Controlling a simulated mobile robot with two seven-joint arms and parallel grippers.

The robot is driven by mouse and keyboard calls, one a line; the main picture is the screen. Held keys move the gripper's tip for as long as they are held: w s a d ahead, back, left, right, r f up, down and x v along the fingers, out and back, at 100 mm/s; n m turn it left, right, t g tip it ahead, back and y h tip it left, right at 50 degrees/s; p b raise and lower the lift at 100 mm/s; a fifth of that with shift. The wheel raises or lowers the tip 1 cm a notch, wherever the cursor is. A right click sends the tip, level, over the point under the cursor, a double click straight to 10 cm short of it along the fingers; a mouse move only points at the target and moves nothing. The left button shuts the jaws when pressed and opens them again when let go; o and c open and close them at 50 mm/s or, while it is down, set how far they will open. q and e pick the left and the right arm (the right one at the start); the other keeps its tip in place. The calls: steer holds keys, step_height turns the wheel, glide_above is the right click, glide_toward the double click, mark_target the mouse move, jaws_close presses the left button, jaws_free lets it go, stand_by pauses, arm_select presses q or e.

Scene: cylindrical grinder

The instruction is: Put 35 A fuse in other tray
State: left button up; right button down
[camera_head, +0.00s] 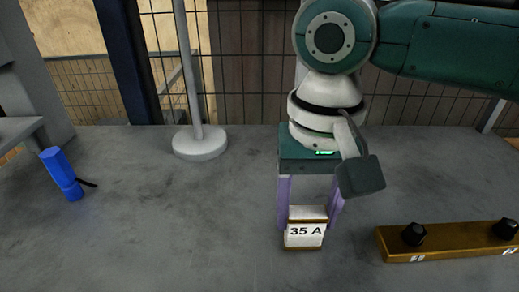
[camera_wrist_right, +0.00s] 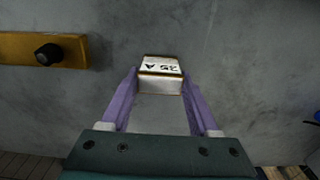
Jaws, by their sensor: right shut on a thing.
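The 35 A fuse (camera_head: 306,229) is a white block with brown edges and a black "35 A" label. My right gripper (camera_head: 310,212) is shut on it, with one purple finger on each side, pointing down at the grey table. The fuse also shows between the fingertips in the right wrist view (camera_wrist_right: 161,73). I cannot tell whether it touches the table or hangs just above it. No tray is clearly in view. My left gripper is not in view.
A brass-coloured bar (camera_head: 450,241) with black knobs lies at the right; it also shows in the right wrist view (camera_wrist_right: 20,47). A blue cylinder (camera_head: 61,173) with a dark lead is at the left. A white round post base (camera_head: 200,142) stands behind. The table between is clear.

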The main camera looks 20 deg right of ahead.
steer(key=shift+f, duration=0.1)
steer(key=shift+c, duration=0.6)
jaws_free()
